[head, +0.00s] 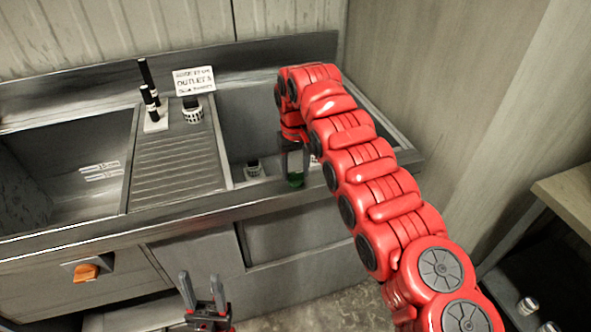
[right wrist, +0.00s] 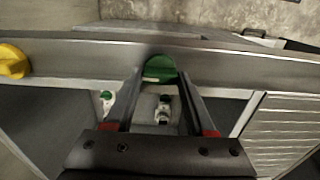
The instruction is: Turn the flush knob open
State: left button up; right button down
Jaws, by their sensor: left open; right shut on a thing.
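A green knob (head: 295,180) sits at the front edge of the right basin, partly hidden by my right gripper. In the right wrist view the green knob (right wrist: 160,69) lies between the fingertips. My right gripper (head: 293,160) is shut on it, reaching down from above; it also shows in the right wrist view (right wrist: 160,80). My left gripper (head: 201,282) is open and empty, low in front of the sink cabinet. I cannot tell from a label which knob is the flush knob.
An orange knob (head: 86,272) is on the left front panel. A yellow knob (right wrist: 13,61) shows in the right wrist view. A small black-and-white item (right wrist: 162,110) is in the right basin.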

aim_at(294, 173)
jog(key=shift+r, duration=0.1)
dwell(0.3)
jog(key=shift+c, duration=1.2)
grip_release()
jog(key=shift+r, duration=0.45)
jog(key=r+p, duration=0.1)
jog(key=r, duration=0.4)
jog(key=shift+a+p, duration=0.2)
jog(key=shift+p, duration=0.15)
notch_tip(294, 173, up, 12)
jog(key=p, duration=1.1)
jog(key=shift+d+f, duration=0.2)
jog(key=shift+f, duration=0.05)
jog(key=shift+f, duration=0.1)
